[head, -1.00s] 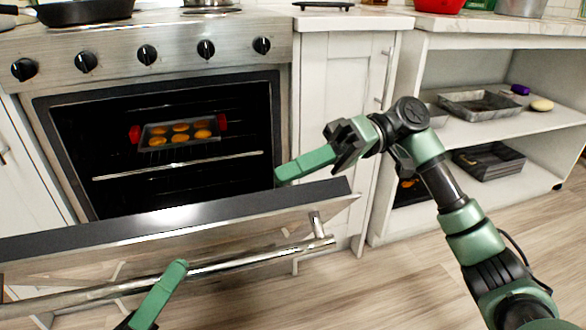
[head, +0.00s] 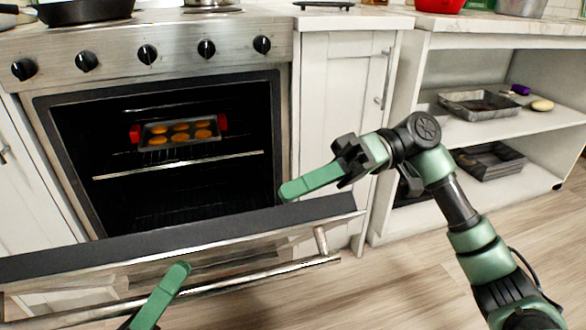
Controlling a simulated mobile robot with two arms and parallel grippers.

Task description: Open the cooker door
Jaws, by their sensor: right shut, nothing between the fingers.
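The cooker door (head: 190,234) is tilted open, hinged at the bottom, with its top edge leaning out toward me. Its metal handle bar (head: 262,274) runs along the outer side. The oven inside (head: 210,185) is exposed. My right gripper (head: 284,192) is shut and empty, its green fingers just above the right end of the door's top edge; I cannot tell whether they touch it. My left gripper (head: 184,268) shows only a green finger at the bottom, in front of the handle bar; the rest is out of frame.
A muffin tray (head: 180,146) with red grips sits on an oven rack. Knobs (head: 147,55) line the cooker front, with a black pan (head: 85,10) on top. A white cabinet (head: 345,95) and open shelves with baking trays (head: 480,104) stand to the right. The wooden floor (head: 400,285) is clear.

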